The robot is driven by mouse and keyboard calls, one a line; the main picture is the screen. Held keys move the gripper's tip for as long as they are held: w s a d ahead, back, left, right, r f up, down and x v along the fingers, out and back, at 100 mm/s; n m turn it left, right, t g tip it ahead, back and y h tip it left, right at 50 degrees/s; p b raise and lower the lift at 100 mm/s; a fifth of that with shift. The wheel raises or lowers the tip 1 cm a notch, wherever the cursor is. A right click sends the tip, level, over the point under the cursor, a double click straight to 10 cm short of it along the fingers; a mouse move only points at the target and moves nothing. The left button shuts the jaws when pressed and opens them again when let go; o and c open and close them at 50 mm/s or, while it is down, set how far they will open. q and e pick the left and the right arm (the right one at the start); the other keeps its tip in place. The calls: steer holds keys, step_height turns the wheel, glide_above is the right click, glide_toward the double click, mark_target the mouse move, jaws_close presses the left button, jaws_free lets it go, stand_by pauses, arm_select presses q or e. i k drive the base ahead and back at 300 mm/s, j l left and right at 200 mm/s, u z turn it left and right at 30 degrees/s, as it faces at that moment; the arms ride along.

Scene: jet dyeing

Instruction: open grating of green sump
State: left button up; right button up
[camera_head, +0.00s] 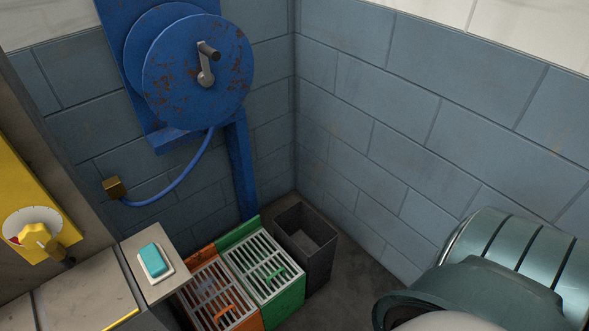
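The green sump (284,303) stands on the floor at the lower middle of the head view, in the corner area below the blue reel. Its pale slatted grating (262,262) lies flat over the top, so it is closed. A small green handle (279,272) sits on the grating toward its front right. Neither of my grippers shows in this view.
An orange sump (250,323) with a similar grating and orange handle adjoins on the left. A dark open bin (309,240) stands close on the right. A ledge with a teal soap-like block (153,260) is at left. A blue hose reel (198,72) hangs above.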

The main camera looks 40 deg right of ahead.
mark_target(242, 276)
steer(key=l, duration=1.9)
